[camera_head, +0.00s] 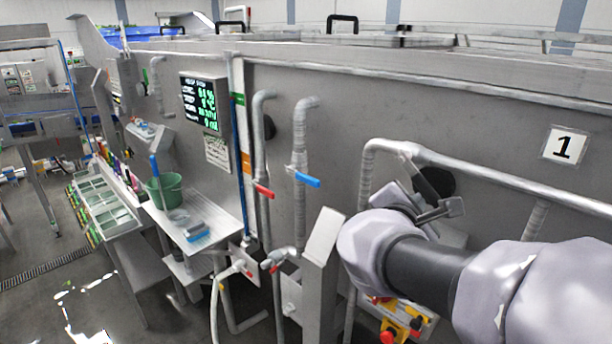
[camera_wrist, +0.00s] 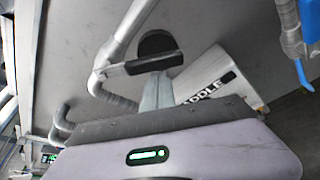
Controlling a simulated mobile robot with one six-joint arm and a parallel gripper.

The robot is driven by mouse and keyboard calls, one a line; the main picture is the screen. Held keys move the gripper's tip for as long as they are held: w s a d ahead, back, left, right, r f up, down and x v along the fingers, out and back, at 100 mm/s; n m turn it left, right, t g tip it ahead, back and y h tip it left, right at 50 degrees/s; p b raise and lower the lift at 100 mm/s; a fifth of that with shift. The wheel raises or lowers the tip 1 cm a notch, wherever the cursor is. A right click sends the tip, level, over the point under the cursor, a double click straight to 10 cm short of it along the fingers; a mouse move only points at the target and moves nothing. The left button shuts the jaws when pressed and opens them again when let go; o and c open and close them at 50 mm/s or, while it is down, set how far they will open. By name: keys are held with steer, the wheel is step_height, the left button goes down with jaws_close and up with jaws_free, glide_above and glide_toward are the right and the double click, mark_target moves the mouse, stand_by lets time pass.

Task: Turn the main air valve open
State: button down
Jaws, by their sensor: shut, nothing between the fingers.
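Several lever valves show, and no legible label tells me which is the main air valve. In the head view, a red lever (camera_head: 264,191) sits on one upright pipe and a blue lever (camera_head: 308,180) on the pipe to its right. Another red-handled valve (camera_head: 272,262) is lower down. In the wrist view, a blue lever (camera_wrist: 304,74) hangs at the right edge. My gripper (camera_head: 438,196) is at the right of the head view, in front of the steel wall, apart from these levers. It is shut and empty; its fingers (camera_wrist: 154,68) also show in the wrist view.
A bent pipe (camera_head: 480,174) runs along the wall by my gripper. A white box (camera_wrist: 222,76) with partly hidden lettering is behind the fingers. A yellow and red control (camera_head: 398,322) sits below my arm. A shelf (camera_head: 222,228) with a green bucket (camera_head: 163,190) is left.

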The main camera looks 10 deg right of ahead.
mark_target(432, 190)
steer(key=r+n+p, duration=0.1)
steer(key=p, duration=0.1)
steer(key=s+d+r+n+g+p, duration=0.1)
steer(key=p, duration=0.2)
steer(key=shift+s+r+h, duration=0.15)
steer(key=shift+r+h, duration=0.1)
steer(key=shift+h, duration=0.05)
steer(key=n+p, duration=0.1)
steer(key=r+n+g+p, duration=0.1)
steer(key=p, duration=0.1)
steer(key=shift+s+d+r+h, duration=0.2)
steer(key=shift+s+h, duration=0.1)
steer(key=shift+s, duration=0.05)
steer(key=shift+s+d+r+n+p, duration=0.1)
steer(key=shift+r+n+p, duration=0.2)
steer(key=shift+p, duration=0.15)
steer(key=shift+r, duration=0.15)
